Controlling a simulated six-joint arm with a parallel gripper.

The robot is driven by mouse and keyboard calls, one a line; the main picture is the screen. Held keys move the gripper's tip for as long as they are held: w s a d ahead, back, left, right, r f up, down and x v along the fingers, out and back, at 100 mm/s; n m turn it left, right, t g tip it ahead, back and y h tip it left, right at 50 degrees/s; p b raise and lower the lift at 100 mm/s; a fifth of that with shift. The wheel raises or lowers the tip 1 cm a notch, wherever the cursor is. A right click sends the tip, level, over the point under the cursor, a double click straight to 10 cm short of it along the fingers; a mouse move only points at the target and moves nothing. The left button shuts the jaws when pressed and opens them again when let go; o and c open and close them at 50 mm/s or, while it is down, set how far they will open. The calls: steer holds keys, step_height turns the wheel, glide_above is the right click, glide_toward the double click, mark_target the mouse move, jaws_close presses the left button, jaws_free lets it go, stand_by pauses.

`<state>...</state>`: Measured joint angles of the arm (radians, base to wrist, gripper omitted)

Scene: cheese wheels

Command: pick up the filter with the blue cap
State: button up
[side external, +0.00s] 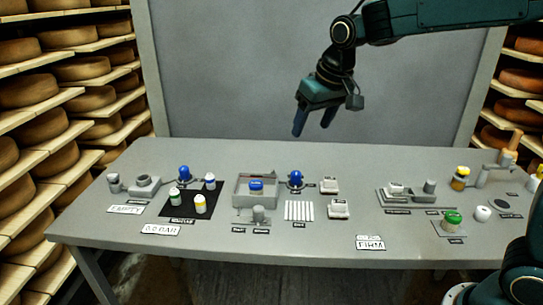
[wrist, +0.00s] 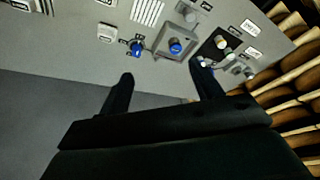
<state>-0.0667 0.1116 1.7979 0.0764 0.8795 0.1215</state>
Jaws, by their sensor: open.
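A small white filter with a blue cap (side external: 209,181) stands upright at the back right corner of a black mat (side external: 188,213) in the side view. A blue-capped piece (side external: 256,187) also sits in a grey open box (side external: 240,200); it shows in the wrist view (wrist: 176,47) too. My gripper (side external: 314,124) is open and empty, high above the back of the table and to the right of the mat. In the wrist view, its fingers (wrist: 162,85) are wide apart with bare table between them.
Green-capped (side external: 175,195) and yellow-capped (side external: 200,203) pieces share the mat. Blue domes (side external: 184,173) (side external: 295,178) stand behind the mat and right of the box. A slotted plate (side external: 299,211) and small labelled blocks lie mid-table. More fixtures and jars stand at the right.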

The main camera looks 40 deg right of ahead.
steer(key=w+a+f, duration=0.1)
steer(key=w+f, duration=0.4)
steer(key=w, duration=0.3)
glide_toward(256, 183)
step_height(256, 183, up, 3)
steer(key=shift+a+r+m+g, duration=0.15)
steer(key=shift+a+m+g, duration=0.1)
steer(key=shift+m+g, duration=0.15)
steer(key=shift+x, duration=4.25)
steer(key=shift+d, duration=0.15)
steer(key=shift+x, duration=2.6)
steer(key=shift+s, duration=0.2)
